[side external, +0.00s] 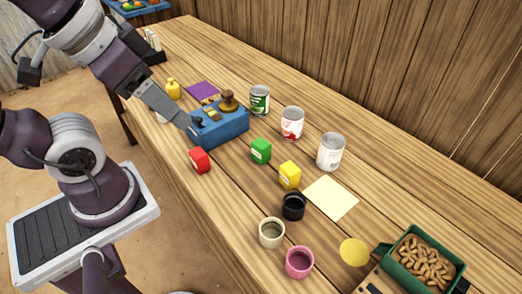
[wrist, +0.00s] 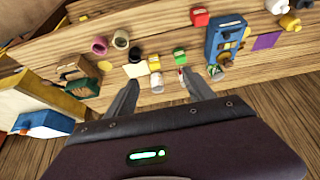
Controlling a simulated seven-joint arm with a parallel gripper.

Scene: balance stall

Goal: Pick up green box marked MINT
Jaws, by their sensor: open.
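A small green box (side external: 261,151) with a pale label stands on the wooden counter, between the blue tray and a yellow box. Its lettering is too small to read. In the wrist view the green box (wrist: 180,55) lies beyond the fingertips, near the right finger. My gripper (wrist: 158,77) is open, with nothing held between its fingers. In the side view my gripper (side external: 188,126) is at the left end of the blue tray, up and left of the green box and apart from it.
The blue tray (side external: 222,131) holds brass-coloured pieces. A red box (side external: 199,160) and the yellow box (side external: 290,175) flank the green box. Cans (side external: 292,123) stand behind. Cups (side external: 293,206), a pale sheet (side external: 331,198) and a green bin (side external: 446,270) are to the right.

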